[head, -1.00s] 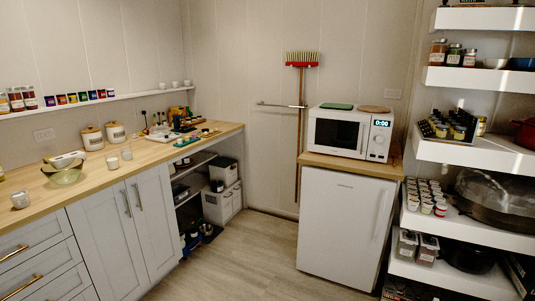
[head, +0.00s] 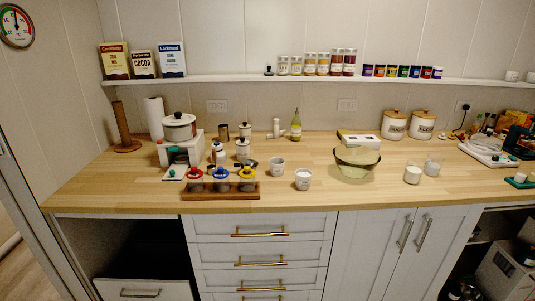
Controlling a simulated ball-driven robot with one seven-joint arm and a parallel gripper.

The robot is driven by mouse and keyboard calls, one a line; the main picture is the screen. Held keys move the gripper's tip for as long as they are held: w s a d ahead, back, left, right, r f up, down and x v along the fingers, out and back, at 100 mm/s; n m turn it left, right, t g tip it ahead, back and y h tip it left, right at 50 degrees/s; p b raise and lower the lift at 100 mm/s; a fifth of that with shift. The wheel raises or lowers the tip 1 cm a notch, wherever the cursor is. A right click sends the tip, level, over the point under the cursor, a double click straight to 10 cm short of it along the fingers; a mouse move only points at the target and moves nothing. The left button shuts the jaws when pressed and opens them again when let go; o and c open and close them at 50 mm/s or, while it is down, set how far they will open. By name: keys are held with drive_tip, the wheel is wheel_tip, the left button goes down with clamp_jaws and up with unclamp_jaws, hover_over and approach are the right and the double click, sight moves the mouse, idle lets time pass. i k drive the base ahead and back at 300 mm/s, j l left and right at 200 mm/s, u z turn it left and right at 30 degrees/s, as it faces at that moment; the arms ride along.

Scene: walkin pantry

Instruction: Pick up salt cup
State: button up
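Several small white cups stand on the wooden counter, and no readable label shows which one holds salt. One cup (head: 302,181) with a dark marking stands near the counter's front edge, at the picture's middle. Another cup (head: 277,167) stands just behind it to the left. A pale cup (head: 412,175) and a glass-like cup (head: 432,167) stand close together farther right. My gripper is not in view.
A wooden rack with coloured-top jars (head: 221,191) stands left of the cups. Canisters (head: 394,125) stand behind. Drawers (head: 262,253) and cabinet doors (head: 405,250) are below the wooden counter (head: 325,195).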

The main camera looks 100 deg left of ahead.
sight(277, 167)
drive_tip(key=u, duration=2.85)
drive_tip(key=i+l+u, duration=0.1)
drive_tip(key=l+u, duration=0.5)
drive_tip(key=u, duration=0.15)
drive_tip(key=l+u, duration=0.5)
drive_tip(key=l, duration=0.3)
drive_tip(key=k+l+u, duration=0.15)
drive_tip(key=l, duration=0.3)
drive_tip(key=l+u, duration=0.1)
drive_tip(key=l, duration=0.3)
drive_tip(key=k+l+u, duration=0.1)
drive_tip(key=l, duration=0.3)
drive_tip(key=k+l+u, duration=0.1)
drive_tip(key=l, duration=0.3)
drive_tip(key=k+l+u, duration=0.15)
drive_tip(key=l, duration=0.25)
